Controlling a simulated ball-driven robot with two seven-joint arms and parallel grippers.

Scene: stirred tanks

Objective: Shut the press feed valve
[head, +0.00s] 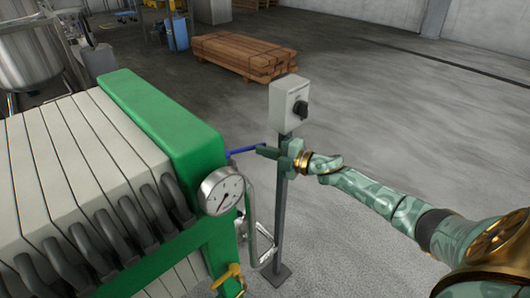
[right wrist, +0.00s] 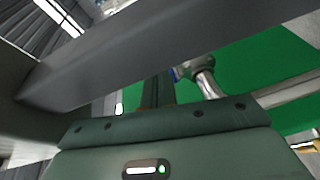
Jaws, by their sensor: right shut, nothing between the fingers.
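A blue lever handle (head: 243,149) sticks out to the right from the green end of the filter press, above a bent metal pipe. My right gripper (head: 265,151) is shut and empty, with its fingertips at the free end of the blue lever. I cannot tell whether they touch. In the right wrist view, a little blue shows beside a metal pipe (right wrist: 207,85) in front of the green press. A yellow valve handle (head: 229,275) sits lower on the press. My left gripper is not in view.
A grey post with a switch box (head: 288,104) stands right by my right gripper, and a dark grey bar (right wrist: 170,50) crosses close in the wrist view. The press's green end plate (head: 160,115) carries a round gauge (head: 221,191). Stacked timber (head: 240,55) lies behind; floor to the right is clear.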

